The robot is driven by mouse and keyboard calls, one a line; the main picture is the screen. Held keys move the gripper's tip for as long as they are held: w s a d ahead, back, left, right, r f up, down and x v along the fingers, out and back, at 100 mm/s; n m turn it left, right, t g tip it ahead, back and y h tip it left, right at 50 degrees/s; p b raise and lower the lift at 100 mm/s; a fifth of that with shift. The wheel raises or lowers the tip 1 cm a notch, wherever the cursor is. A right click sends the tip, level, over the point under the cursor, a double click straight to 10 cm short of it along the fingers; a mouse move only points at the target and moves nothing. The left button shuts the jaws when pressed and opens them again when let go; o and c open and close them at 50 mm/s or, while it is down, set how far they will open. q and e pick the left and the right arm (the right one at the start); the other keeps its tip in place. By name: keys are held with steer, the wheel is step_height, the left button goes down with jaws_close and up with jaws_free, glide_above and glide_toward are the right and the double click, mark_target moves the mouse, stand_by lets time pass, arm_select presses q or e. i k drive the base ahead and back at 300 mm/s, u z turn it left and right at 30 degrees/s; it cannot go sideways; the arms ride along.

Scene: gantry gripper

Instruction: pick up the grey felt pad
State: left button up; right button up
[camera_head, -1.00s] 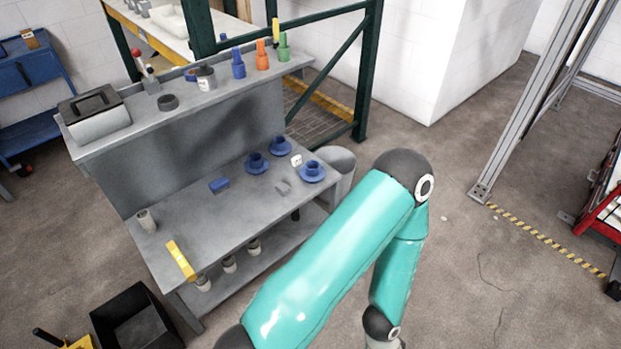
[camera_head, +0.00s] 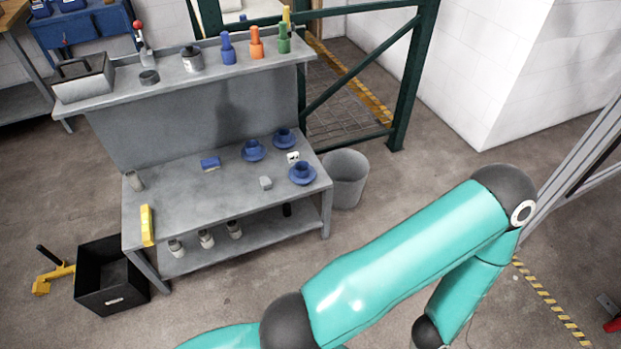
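A small grey piece (camera_head: 265,183) lies on the grey bench's worktop (camera_head: 185,205), left of a blue cup on a saucer (camera_head: 302,175). It may be the grey felt pad, but it is too small to tell for sure. Nothing touches it. One of my teal arms crosses the lower right of the view, in front of and below the bench. Its end runs out of the bottom of the picture. Neither gripper shows.
The worktop also bears a blue block (camera_head: 210,163), a white cube (camera_head: 293,157), two more blue cups and a yellow object (camera_head: 147,225) at its front left edge. A black crate (camera_head: 112,280) and grey bin (camera_head: 347,178) flank the bench. The upper shelf holds several items.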

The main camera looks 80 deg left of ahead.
mark_target(266, 184)
steer(key=z, duration=0.5)
steer(key=i, duration=0.4)
steer(key=u, duration=2)
steer(key=i, duration=0.25)
steer(key=u, duration=2.5)
steer(key=k, duration=0.5)
steer(key=u, duration=0.35)
steer(key=i, duration=1.55)
steer(key=z, duration=0.3)
